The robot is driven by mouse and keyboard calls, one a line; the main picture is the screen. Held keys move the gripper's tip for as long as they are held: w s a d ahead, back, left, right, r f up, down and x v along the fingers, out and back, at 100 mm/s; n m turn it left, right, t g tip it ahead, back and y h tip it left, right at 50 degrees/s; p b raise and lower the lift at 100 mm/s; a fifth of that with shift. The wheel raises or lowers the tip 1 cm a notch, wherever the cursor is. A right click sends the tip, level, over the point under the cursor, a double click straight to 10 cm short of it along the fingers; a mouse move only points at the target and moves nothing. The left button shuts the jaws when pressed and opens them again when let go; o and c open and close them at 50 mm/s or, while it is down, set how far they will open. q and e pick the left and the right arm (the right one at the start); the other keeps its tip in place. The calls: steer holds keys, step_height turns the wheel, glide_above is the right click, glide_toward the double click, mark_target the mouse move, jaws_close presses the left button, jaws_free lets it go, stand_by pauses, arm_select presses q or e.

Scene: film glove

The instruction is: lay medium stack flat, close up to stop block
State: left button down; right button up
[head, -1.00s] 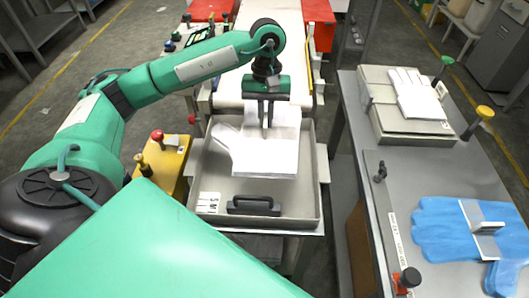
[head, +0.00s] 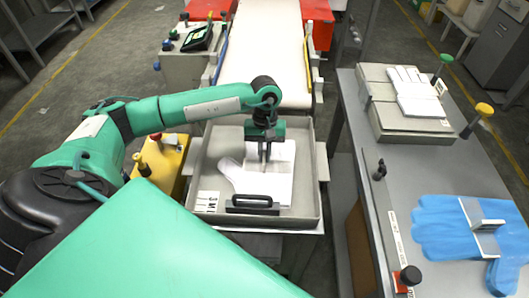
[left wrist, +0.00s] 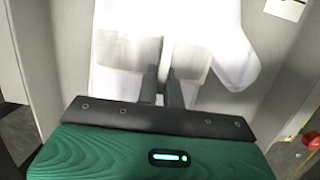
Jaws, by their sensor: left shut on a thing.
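The medium stack (head: 279,178) of white gloves lies in the grey tray (head: 311,190), its thumb part toward the left. My left gripper (head: 265,157) is shut on the stack from above, around its middle. The stack looks flat or nearly so; whether it fully rests on the tray floor is hard to tell. A dark block with a black handle (head: 252,202), seemingly the stop block, stands at the tray's front. The stack's near edge reaches it in the picture; any gap is hidden. The left wrist view shows the fingers (left wrist: 165,88) against the white stack (left wrist: 120,48). My right gripper is out of view.
A white conveyor belt (head: 267,50) runs behind the tray. A yellow control box (head: 160,165) stands close on the left. The grey bench (head: 405,165) on the right holds white gloves (head: 418,95) on a box and blue gloves (head: 445,228).

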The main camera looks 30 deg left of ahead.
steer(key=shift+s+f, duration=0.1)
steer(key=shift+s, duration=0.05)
arm_select(q)
steer(key=c, duration=1.5)
jaws_free()
steer(key=shift+c, duration=0.2)
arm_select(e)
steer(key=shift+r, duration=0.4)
arm_select(q)
steer(key=shift+r, duration=0.1)
steer(key=v, duration=1.2)
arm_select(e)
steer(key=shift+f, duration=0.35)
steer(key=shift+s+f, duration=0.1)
